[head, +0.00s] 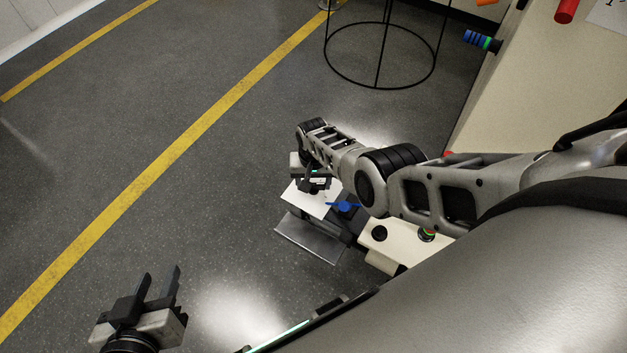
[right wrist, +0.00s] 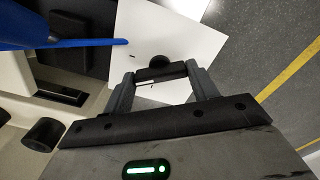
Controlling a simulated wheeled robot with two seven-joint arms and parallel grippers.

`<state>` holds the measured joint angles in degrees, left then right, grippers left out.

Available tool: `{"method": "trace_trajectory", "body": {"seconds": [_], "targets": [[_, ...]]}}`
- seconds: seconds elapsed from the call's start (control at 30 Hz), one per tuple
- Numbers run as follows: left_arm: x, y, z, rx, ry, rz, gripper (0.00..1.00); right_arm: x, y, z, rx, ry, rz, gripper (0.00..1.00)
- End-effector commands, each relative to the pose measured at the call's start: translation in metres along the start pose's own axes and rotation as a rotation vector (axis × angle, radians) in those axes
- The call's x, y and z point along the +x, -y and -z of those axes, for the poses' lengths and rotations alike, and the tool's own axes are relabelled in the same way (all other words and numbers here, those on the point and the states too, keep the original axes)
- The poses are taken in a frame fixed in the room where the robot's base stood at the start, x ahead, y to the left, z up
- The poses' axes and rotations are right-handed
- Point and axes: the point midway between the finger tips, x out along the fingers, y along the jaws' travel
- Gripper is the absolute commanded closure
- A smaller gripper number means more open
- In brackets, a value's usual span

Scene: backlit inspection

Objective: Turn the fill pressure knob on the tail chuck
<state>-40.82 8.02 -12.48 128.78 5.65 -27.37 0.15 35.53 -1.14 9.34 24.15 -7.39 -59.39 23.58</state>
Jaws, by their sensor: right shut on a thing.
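My right gripper (head: 315,184) reaches down to a white plate (head: 308,203) on the machine, seen in the head view. In the right wrist view, the right gripper (right wrist: 160,78) is shut on a small round black knob (right wrist: 160,62) against the white plate (right wrist: 195,45). The fingers hide part of the knob, and any pointer or scale on it cannot be made out. My left gripper (head: 162,285) is open and empty, above the floor at the lower left of the head view, far from the knob.
A blue lever (head: 345,206) sits close beside the right gripper; it also shows in the wrist view (right wrist: 85,43). A metal tray (head: 308,240) juts out below the plate. A black round knob (head: 379,233) stands on the cream housing. A wire stand (head: 378,85) is further back. The left floor is clear.

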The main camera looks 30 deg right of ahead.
Motion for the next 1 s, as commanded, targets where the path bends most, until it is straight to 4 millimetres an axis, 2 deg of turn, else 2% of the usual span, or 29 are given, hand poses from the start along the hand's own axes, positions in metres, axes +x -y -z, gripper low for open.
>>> {"method": "trace_trajectory", "body": {"seconds": [0.5, 1.0], "targets": [[0.0002, 0.0, 0.0002, 0.001, -0.002, 0.0, 0.64, 0.0002, -0.0005, 0.0, 0.431, 0.0, -0.001, 0.65], [0.0, 0.0, 0.0013, 0.001, -0.005, 0.0, 0.64, 0.0001, -0.0005, 0.0, 0.585, 0.0, -0.001, 0.65]]}}
